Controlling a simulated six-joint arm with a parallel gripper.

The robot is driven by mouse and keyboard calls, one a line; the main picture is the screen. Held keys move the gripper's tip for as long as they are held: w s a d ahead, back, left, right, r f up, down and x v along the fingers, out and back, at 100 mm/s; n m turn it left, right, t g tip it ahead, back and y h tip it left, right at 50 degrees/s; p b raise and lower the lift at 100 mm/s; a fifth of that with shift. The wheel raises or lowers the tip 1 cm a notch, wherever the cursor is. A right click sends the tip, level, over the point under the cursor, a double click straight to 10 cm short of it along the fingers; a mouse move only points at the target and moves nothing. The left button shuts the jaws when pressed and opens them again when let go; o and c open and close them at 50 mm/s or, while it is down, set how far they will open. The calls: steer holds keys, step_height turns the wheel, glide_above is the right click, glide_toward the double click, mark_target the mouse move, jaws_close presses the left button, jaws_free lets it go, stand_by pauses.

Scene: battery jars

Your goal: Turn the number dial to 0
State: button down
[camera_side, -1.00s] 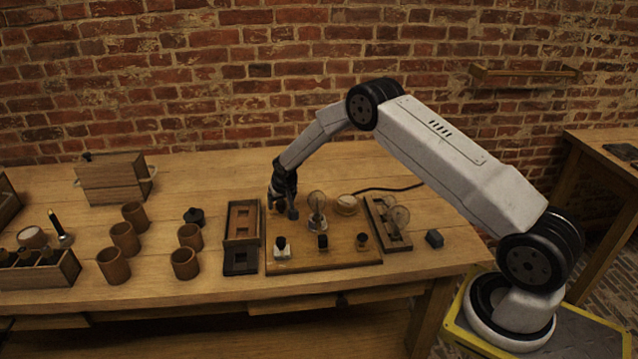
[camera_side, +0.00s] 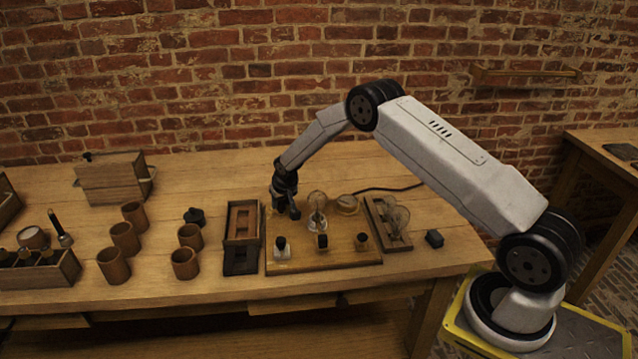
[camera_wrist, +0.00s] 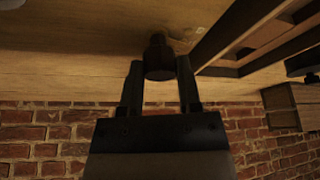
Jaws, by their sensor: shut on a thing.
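A wooden board (camera_side: 300,262) lies on the workbench and carries the fittings. My gripper (camera_side: 287,210) points down at the back left of this board. In the wrist view my gripper (camera_wrist: 160,72) has one finger on each side of a dark round knob (camera_wrist: 159,58), which I take to be the number dial, and is shut on it. The knob stands on the wooden surface. In the side view my fingers hide the dial. No numbers or pointer can be read in either view.
A glass bulb (camera_side: 317,203) stands close to the right of my gripper. Small dark-topped fittings line the board's front edge. A wooden tray (camera_side: 242,228) lies to the left, and several brown jars (camera_side: 124,237) stand farther left.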

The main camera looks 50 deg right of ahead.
steer(key=shift+n+t+y, duration=0.3)
steer(key=shift+n+y, duration=0.2)
steer(key=shift+n, duration=0.8)
steer(key=shift+c, duration=1.4)
jaws_free()
steer(key=shift+r, duration=0.2)
steer(key=v, duration=0.7)
steer(key=shift+r, duration=0.25)
steer(key=shift+s, duration=0.15)
